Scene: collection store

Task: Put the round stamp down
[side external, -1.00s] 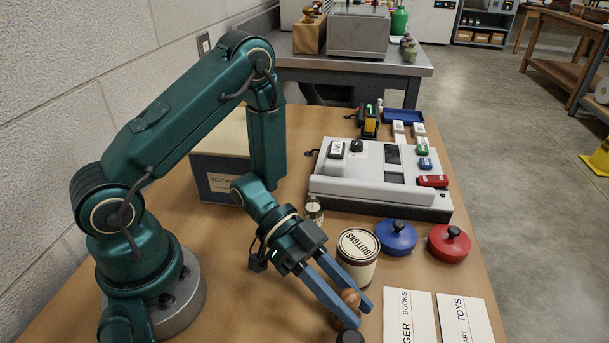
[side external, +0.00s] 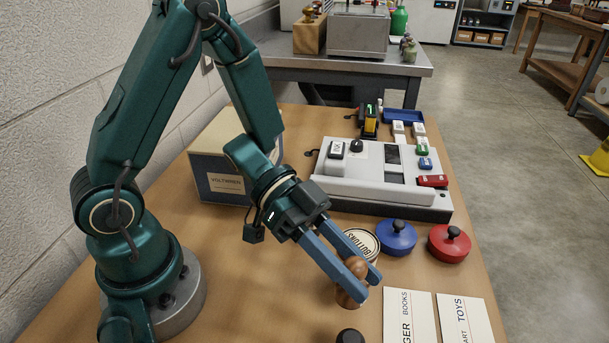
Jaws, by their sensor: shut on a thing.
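The round stamp (side external: 351,293), with a turned brown wooden handle, is between the blue fingers of my gripper (side external: 362,287) near the front of the table. The fingers are shut on it, and it looks roughly upright. Its lower end is partly hidden by the near finger. I cannot tell whether its base is clear of the table (side external: 260,308).
A buttons tin (side external: 372,238) stands just behind the fingers, partly hidden. Blue (side external: 397,238) and red (side external: 449,244) knobbed lids lie to the right. Label cards (side external: 409,318) lie front right. A black knob (side external: 350,336) shows at the bottom edge. A grey machine (side external: 375,180) stands behind.

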